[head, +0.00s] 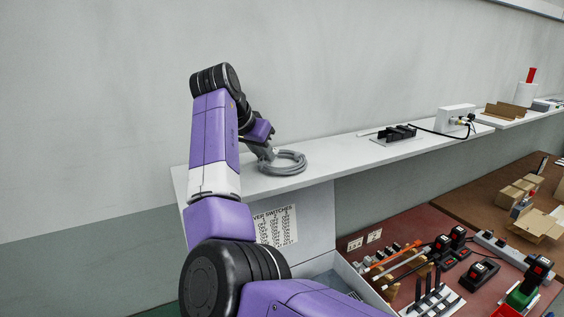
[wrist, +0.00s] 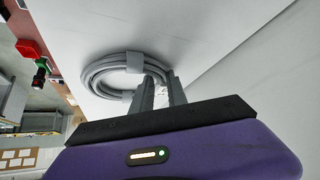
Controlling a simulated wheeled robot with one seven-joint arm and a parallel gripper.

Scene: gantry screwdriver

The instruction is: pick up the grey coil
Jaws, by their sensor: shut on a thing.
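The grey coil (head: 283,162) is a looped cable at the left end of the white shelf in the head view. In the wrist view the coil (wrist: 100,76) lies against the white surface, with lighter bands around its loops. My gripper (head: 266,153) is at the coil's left edge in the head view. In the wrist view the two grey fingers of my gripper (wrist: 160,88) are at the coil's near right side, shut on its edge. The exact contact between the fingertips is partly hidden by the fingers. I cannot tell whether the coil is clear of the shelf.
The white shelf (head: 350,152) runs along the wall, clear just right of the coil. Further along are a black device (head: 398,132) and a white box (head: 455,118) with a cable. Below, a red-brown bench (head: 350,243) holds tools and several black-and-red devices.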

